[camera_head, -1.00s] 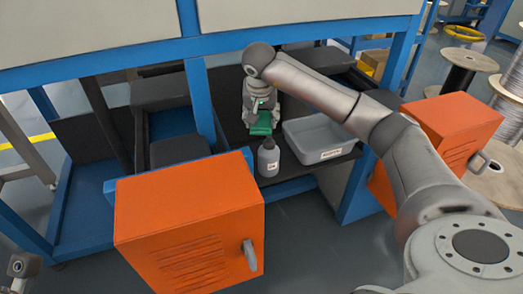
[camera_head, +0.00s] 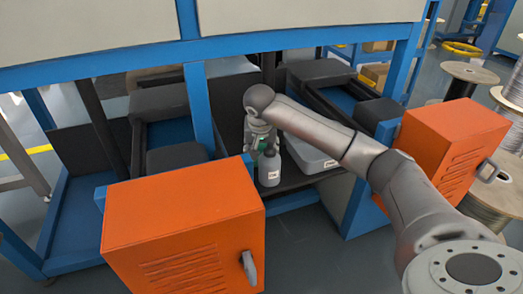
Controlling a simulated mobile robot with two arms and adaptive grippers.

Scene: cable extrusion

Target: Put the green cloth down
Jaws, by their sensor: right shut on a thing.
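The green cloth (camera_head: 263,144) shows only as a small patch between the fingers of my right gripper (camera_head: 262,152), inside the open bay of the machine. The right gripper points down and is shut on the cloth. A grey bottle (camera_head: 269,170) stands upright on the dark shelf just in front of the gripper and hides its fingertips and most of the cloth. I cannot tell whether the cloth touches the shelf. My left gripper is not in view.
A grey tray (camera_head: 308,160) sits on the shelf to the right of the bottle, partly covered by my right arm. An orange box door (camera_head: 180,230) stands at front left and another orange box (camera_head: 450,145) at right. Blue frame posts (camera_head: 198,105) edge the bay.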

